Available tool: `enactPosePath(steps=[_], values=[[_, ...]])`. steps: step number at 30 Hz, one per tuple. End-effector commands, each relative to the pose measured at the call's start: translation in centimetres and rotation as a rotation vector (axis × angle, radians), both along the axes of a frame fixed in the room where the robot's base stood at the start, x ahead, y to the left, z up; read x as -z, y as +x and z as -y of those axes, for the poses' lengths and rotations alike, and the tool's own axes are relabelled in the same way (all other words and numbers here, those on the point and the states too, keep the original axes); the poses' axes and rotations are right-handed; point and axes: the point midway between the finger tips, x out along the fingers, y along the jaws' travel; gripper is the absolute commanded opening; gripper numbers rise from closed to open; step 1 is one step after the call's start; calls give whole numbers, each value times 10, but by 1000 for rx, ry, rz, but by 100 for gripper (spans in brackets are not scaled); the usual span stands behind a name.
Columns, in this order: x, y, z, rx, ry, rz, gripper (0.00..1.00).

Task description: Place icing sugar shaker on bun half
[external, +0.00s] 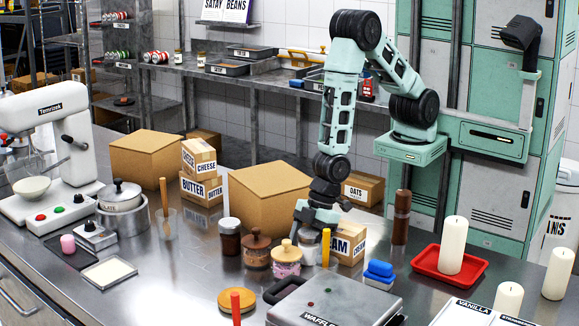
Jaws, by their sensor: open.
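My gripper (318,224) is open and points down near the middle of the table. A small pale jar or shaker (309,252) stands just below it; I cannot tell whether the fingers are around it. No label marks the icing sugar shaker, and this pale piece could be it. A pink-filled jar with a cream knobbed lid (286,260) stands left of it. A flat, round, tan piece (230,298) near the front edge could be the bun half.
A brown-lidded jar (257,252) and a dark white-capped jar (229,238) stand left of my gripper. A grey waffle iron (340,300) fills the front.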

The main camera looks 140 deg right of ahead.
Motion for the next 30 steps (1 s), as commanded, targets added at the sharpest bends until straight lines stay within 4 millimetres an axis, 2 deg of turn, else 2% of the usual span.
enactPosePath(steps=[8, 14, 16, 17, 25, 30], values=[[2, 1, 0, 0, 0, 2, 78], [2, 1, 0, 0, 0, 1, 27], [2, 1, 0, 0, 0, 2, 27], [2, 1, 0, 0, 0, 2, 22], [-1, 2, 0, 0, 0, 3, 22], [-11, 2, 0, -1, -2, 5, 22]])
